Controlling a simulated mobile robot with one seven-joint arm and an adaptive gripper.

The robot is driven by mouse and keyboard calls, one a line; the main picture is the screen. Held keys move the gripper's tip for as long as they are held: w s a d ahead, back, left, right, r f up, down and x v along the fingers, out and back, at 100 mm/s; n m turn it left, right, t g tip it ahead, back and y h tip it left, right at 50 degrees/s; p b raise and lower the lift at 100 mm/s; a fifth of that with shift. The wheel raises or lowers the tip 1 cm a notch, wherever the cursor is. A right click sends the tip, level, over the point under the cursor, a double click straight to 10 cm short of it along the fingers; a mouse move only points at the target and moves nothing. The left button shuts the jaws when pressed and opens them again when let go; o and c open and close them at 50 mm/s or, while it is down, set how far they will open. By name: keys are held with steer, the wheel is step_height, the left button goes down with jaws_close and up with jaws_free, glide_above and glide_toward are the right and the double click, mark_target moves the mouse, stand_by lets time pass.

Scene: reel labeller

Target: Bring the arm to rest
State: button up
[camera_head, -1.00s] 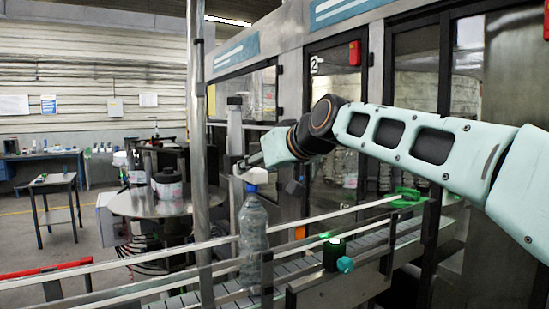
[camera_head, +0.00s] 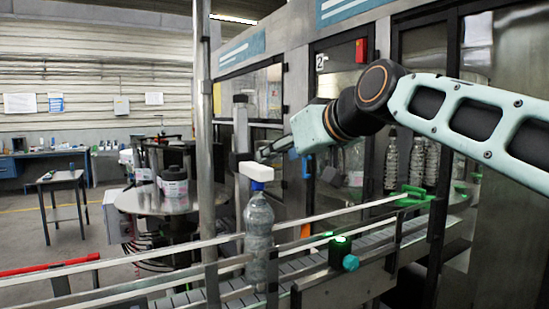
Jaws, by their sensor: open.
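My arm reaches in from the right edge, bent at a dark elbow joint (camera_head: 375,88). Its pale green wrist link slopes down to the left. My gripper (camera_head: 264,153) is at its end, small and dark, just above and behind the white block on the bottle. It looks empty, and its fingers are hard to make out. A clear plastic bottle (camera_head: 259,232) with a blue neck stands upright at the conveyor, with the white block (camera_head: 256,172) on top. I cannot tell whether the gripper touches the block.
The conveyor (camera_head: 300,264) with metal rails runs across the front, with a green-lit sensor (camera_head: 340,250) beside it. A steel post (camera_head: 205,150) stands left of the bottle. A round steel table (camera_head: 150,203) is further left. Machine cabinets with several bottles are behind the arm.

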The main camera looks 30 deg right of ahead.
steer(key=s+a+f+g+p, duration=0.45)
steer(key=s+a+f, duration=0.45)
steer(key=a+f, duration=0.45)
steer(key=s+a+f+g+p, duration=0.2)
steer(key=s+a+f+g, duration=0.1)
steer(key=s+f, duration=0.6)
step_height(320, 180, down, 3)
steer(key=shift+s+a+r+p, duration=0.15)
steer(key=shift+s+a+p, duration=0.1)
steer(key=shift+a+p, duration=0.2)
steer(key=shift+g, duration=0.25)
steer(key=shift+c, duration=0.4)
